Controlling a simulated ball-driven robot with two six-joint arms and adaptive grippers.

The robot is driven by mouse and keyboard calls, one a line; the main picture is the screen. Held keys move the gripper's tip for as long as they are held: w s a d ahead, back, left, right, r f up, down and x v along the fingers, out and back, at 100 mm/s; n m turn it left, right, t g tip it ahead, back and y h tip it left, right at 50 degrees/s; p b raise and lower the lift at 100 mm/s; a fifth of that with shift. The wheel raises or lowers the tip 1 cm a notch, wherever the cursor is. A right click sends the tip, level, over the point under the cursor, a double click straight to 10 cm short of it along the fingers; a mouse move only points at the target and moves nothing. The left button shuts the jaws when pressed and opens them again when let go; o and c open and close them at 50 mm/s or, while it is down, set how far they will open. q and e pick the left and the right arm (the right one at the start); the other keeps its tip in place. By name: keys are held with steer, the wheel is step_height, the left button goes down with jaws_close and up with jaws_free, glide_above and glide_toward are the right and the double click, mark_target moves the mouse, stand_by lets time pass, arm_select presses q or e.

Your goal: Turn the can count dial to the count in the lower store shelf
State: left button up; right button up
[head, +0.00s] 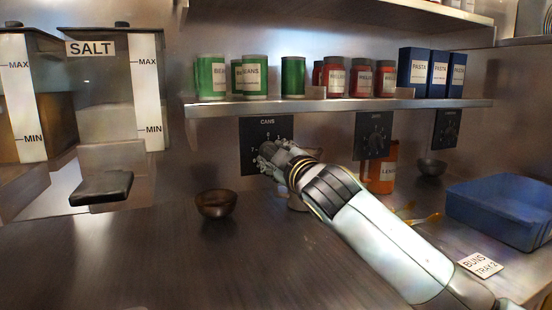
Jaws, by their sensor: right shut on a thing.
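A black dial panel marked CANS (250,132) is on the back wall under the lower shelf (330,106). A few of its numbers show around the knob, but the knob and pointer are hidden behind my right gripper. My right gripper (268,156) reaches in from the lower right and is shut on the can count dial. On the shelf above stand several green cans (293,76), some with BEANS labels and some overlapping. My left gripper is not in view.
Red jars (334,80) and blue PASTA boxes (412,68) share the shelf. Two more dial panels (371,126) hang to the right. A dark bowl (216,204), an orange container (384,160) and a blue tray (500,205) stand on the counter. The front left counter is clear.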

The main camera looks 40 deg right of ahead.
steer(key=m+b, duration=0.1)
steer(key=m, duration=0.2)
steer(key=m+b, duration=0.1)
steer(key=m, duration=0.6)
steer(key=shift+a+f+m+b, duration=0.35)
steer(key=shift+f+m+b, duration=0.05)
steer(key=shift+w+a+m+b, duration=0.1)
steer(key=shift+m+b, duration=0.25)
steer(key=shift+m, duration=1.15)
steer(key=o, duration=1.1)
steer(key=shift+r, duration=0.1)
steer(key=shift+c, duration=0.2)
steer(key=shift+r, duration=0.1)
